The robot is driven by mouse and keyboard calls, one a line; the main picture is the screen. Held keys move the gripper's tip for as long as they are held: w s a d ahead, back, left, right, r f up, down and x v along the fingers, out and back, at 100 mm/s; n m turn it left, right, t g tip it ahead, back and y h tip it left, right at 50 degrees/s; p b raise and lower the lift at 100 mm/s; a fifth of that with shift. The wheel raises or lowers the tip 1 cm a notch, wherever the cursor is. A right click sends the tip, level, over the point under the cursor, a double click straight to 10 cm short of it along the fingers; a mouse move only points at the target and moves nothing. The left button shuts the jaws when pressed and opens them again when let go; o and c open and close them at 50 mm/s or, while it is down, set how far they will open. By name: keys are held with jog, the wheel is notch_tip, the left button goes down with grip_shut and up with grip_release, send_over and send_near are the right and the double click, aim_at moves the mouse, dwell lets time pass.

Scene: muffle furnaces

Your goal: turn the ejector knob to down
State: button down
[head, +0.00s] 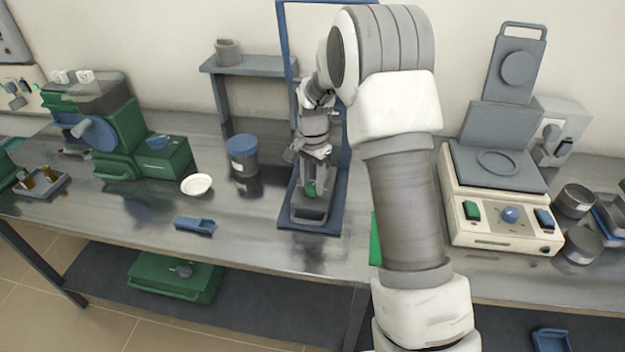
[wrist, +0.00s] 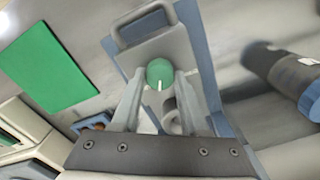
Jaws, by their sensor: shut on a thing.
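The ejector knob (wrist: 159,73) is a round green knob with a white pointer line, on a grey block in a blue-framed press (head: 310,225). In the head view the green knob (head: 311,189) shows just below my gripper (head: 312,178). In the wrist view my gripper (wrist: 160,85) has its two grey fingers closed on either side of the knob. The white line points toward the bottom of the wrist picture, toward my gripper's palm. The back of the knob is hidden.
A blue-lidded jar (head: 243,155) stands left of the press, with a white dish (head: 197,185) and a blue scoop (head: 194,225) further left. A green mat (head: 376,240) and a cream hotplate unit (head: 500,205) are to the right. A grey shelf (head: 250,66) stands behind.

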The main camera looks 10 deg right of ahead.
aim_at(313, 185)
jog(key=n, duration=0.3)
jog(key=shift+r+n, duration=0.1)
jog(key=shift+n, duration=0.2)
jog(key=n+p, duration=0.1)
jog(key=n, duration=0.3)
jog(key=shift+n, duration=0.3)
jog(key=n, duration=0.4)
jog(key=shift+p, duration=0.3)
jog(key=n, duration=0.4)
jog(key=shift+n+p, duration=0.3)
jog(key=shift+c, duration=2.1)
grip_release()
notch_tip(313, 185, up, 17)
jog(key=p, duration=0.1)
jog(key=shift+r, duration=0.15)
